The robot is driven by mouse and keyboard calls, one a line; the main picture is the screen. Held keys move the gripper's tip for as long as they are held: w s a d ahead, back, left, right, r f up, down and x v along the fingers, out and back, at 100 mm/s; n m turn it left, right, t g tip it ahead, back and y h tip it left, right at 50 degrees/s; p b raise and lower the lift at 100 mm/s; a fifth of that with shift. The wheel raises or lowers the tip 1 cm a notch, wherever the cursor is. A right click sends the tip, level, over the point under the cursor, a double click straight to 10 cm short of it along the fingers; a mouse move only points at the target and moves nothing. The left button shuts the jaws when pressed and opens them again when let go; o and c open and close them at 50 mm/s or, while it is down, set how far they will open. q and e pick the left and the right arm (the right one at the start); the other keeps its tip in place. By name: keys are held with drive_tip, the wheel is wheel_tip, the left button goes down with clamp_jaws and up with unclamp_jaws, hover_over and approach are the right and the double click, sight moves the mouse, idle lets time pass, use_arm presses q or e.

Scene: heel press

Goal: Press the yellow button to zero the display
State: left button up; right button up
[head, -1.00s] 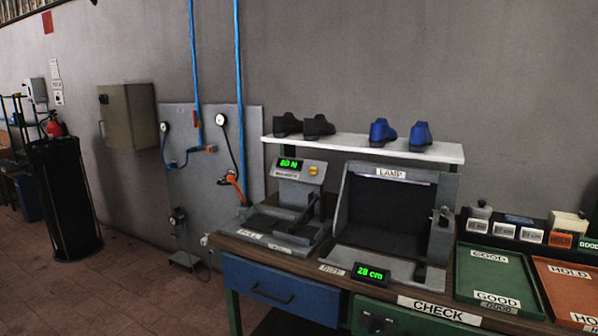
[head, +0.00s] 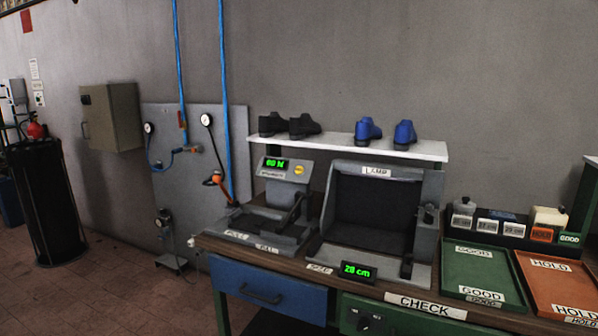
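The yellow button (head: 299,170) is a small round knob on the sloped grey top panel of the press (head: 285,180), at the back left of the bench. The green display (head: 276,163) sits left of the button on the same panel and seems to read "60 N", slightly blurred. A dark lever or handle rises in front of the panel, to the right. Neither of my grippers is in view.
The lamp box (head: 378,210) stands right of the press, with a "28 cm" display (head: 359,272) in front. A shelf (head: 430,150) with black and blue shoes is behind. Green (head: 482,268) and orange trays lie at right. Floor at left is partly clear.

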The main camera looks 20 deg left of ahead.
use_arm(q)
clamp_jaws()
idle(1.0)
